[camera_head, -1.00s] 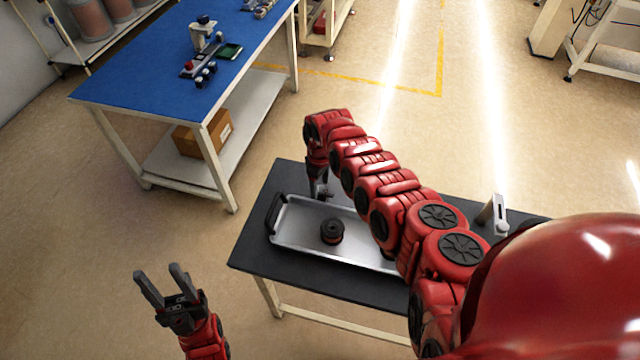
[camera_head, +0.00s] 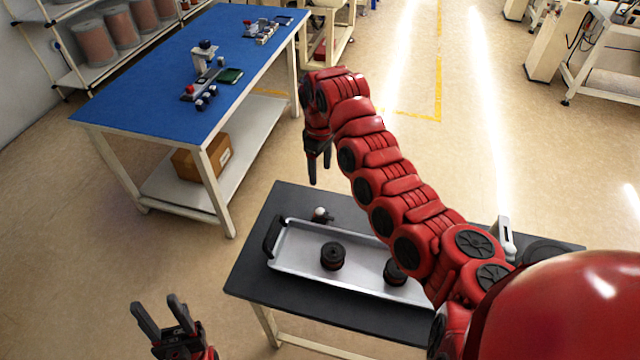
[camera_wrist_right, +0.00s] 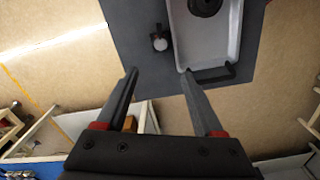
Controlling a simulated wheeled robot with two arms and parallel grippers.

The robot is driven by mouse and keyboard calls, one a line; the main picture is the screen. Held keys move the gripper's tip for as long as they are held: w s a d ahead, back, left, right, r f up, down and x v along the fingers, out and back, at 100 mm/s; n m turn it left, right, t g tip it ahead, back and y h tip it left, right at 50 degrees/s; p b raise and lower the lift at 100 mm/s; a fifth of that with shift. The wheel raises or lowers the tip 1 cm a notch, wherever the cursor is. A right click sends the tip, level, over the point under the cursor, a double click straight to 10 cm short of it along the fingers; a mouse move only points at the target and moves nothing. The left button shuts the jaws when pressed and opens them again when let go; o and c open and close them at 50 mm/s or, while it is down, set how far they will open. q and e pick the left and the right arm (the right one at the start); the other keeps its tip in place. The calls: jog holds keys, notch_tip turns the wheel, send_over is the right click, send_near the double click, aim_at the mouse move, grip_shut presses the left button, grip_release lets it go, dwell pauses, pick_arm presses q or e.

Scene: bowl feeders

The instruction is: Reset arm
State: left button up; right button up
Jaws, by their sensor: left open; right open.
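My right gripper (camera_head: 319,165) hangs in the air above the far left part of the black table (camera_head: 262,232), fingers pointing down. It is open and empty. In the right wrist view its fingers (camera_wrist_right: 157,78) are spread with nothing between them. My left gripper (camera_head: 158,312) is at the bottom left, open, empty and pointing up, apart from the table.
A silver tray (camera_head: 290,262) with black handles lies on the black table and holds a dark spool (camera_head: 332,256) and another dark round part (camera_head: 394,272). A small white-topped part (camera_head: 321,214) stands behind the tray. A blue-topped workbench (camera_head: 150,90) stands at the back left.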

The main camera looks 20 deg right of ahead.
jog(key=shift+r, duration=0.35)
